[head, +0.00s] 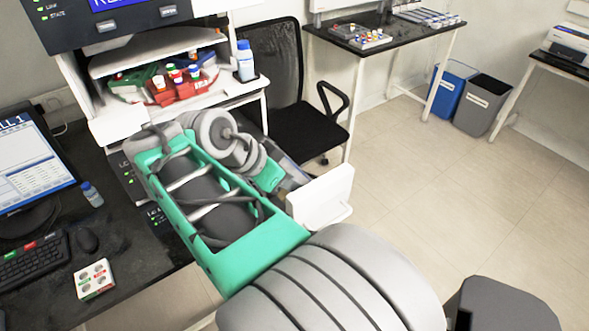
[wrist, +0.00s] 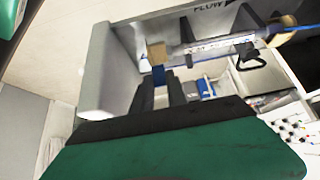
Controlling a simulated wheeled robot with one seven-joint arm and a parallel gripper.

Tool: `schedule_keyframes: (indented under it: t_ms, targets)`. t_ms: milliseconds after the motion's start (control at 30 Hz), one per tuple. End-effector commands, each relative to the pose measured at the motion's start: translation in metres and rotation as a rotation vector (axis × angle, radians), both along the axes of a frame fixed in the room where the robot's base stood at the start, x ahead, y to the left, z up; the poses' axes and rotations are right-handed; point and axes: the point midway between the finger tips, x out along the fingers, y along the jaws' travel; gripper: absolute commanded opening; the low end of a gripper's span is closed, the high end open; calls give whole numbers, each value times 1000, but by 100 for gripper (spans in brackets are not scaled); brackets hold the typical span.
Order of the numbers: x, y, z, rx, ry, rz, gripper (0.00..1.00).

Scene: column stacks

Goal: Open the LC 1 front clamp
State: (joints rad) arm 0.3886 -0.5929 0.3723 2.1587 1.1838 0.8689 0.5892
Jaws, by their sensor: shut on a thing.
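In the wrist view, the two dark fingers of my gripper (wrist: 160,82) reach into an open drawer and close on a small blue piece (wrist: 158,74), which seems to be the front clamp. A tan block (wrist: 157,55) is just beyond it, at the near end of a clear column (wrist: 208,44) lying along the drawer. A black clamp-like part (wrist: 250,56) is farther along the column. The LC 1 label is not readable. In the head view my arm hides the fingertips and most of the drawer, whose white front (head: 322,197) sticks out.
In the wrist view, the drawer's pale front wall (wrist: 105,75) is close on the left. In the head view, a red rack of vials (head: 180,85) and a blue-capped bottle (head: 245,62) stand on the instrument. A black chair (head: 290,110) is behind.

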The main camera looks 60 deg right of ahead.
Motion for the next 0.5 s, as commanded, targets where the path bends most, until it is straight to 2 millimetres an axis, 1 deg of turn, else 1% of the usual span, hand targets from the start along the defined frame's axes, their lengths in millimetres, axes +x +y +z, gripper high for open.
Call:
schedule_keyframes:
  t_ms: [33, 500]
  targets:
    - [2, 4, -2, -34, 26, 8, 0]
    - [10, 23, -3, -425, 233, 6, 0]
